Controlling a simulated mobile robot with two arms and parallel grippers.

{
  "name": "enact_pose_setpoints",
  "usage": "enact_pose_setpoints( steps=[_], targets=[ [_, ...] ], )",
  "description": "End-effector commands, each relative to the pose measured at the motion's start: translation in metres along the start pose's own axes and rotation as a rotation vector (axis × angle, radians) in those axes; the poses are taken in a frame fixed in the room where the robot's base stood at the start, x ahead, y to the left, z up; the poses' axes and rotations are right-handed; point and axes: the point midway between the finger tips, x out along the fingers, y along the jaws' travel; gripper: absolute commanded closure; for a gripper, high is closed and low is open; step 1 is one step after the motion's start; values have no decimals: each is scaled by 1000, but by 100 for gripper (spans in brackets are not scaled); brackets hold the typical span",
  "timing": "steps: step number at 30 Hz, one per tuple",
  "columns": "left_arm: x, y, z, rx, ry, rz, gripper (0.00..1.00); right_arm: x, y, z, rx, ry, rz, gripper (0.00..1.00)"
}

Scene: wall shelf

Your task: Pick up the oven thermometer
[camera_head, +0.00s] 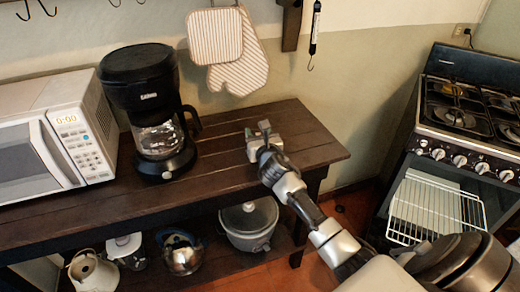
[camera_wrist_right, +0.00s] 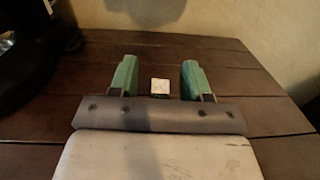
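A small block with a pale, square face (camera_wrist_right: 159,86), which looks like the oven thermometer, stands on the dark wooden table. In the right wrist view it sits between the two green fingers of my right gripper (camera_wrist_right: 159,72), with a gap on each side. The gripper is open and low over the table top. In the head view my right gripper (camera_head: 258,133) is over the right part of the table; I cannot clearly make out the block there. My left gripper is not in view.
On the table (camera_head: 215,150), a black coffee maker (camera_head: 140,85) and a white microwave (camera_head: 55,135) stand to the left. Oven mitts (camera_head: 225,45) hang behind. A stove (camera_head: 465,110) stands at the right. A pot (camera_head: 248,222) sits on the lower shelf. The table's right end is clear.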

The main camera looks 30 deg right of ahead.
Motion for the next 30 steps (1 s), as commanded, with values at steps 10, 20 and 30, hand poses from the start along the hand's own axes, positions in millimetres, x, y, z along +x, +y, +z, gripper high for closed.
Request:
enact_pose_setpoints(
  steps=[10,20,30],
  targets=[
    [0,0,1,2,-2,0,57,0,0,-2,0,4,0,83],
    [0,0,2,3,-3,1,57,-1,0,-2,-1,7,0,84],
    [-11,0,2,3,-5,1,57,-1,-3,45,-7,1,0,100]
  ],
)
